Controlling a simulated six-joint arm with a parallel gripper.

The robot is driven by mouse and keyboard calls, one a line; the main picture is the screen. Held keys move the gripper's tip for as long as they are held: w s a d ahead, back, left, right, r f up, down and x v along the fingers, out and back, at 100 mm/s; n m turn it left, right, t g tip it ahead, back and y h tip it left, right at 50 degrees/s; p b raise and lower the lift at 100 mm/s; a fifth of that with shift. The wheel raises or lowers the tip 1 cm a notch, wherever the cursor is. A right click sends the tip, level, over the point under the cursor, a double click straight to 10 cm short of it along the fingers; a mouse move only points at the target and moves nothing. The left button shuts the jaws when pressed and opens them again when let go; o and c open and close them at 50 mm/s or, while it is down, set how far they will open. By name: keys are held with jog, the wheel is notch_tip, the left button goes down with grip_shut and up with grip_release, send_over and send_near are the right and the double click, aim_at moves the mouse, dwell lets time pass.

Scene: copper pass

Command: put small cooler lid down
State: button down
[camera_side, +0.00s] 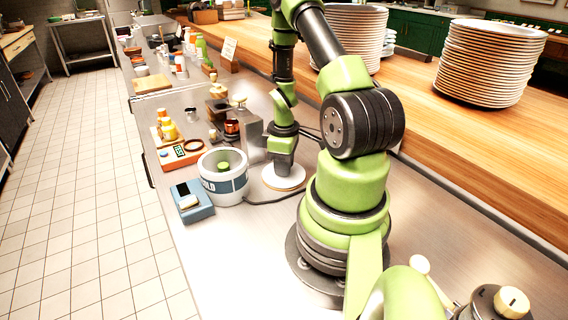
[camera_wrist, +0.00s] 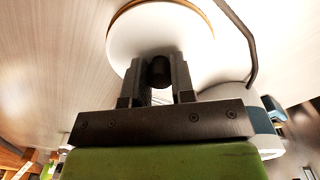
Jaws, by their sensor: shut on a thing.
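The small cooler lid (camera_side: 283,178) is a white disc with a tan rim. In the side view it is under my gripper (camera_side: 284,170), at or just above the steel counter, to the right of the cooler. I cannot tell whether it touches the counter. In the wrist view the lid (camera_wrist: 185,35) lies flat beyond the fingers, and my gripper (camera_wrist: 158,75) is shut on its dark knob. The small cooler (camera_side: 223,180) is a white and blue-grey tub marked with lettering, open at the top, with something green inside.
A blue box with a screen (camera_side: 192,201) stands left of the cooler. An orange scale (camera_side: 182,154) and jars are behind it. A cable (camera_side: 270,199) runs along the counter past the lid. Stacked plates (camera_side: 490,62) stand on the wooden shelf. Bare counter lies in front of the lid.

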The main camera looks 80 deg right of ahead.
jog(key=shift+f, duration=0.15)
jog(key=c, duration=1)
grip_release()
jog(key=shift+o, duration=0.2)
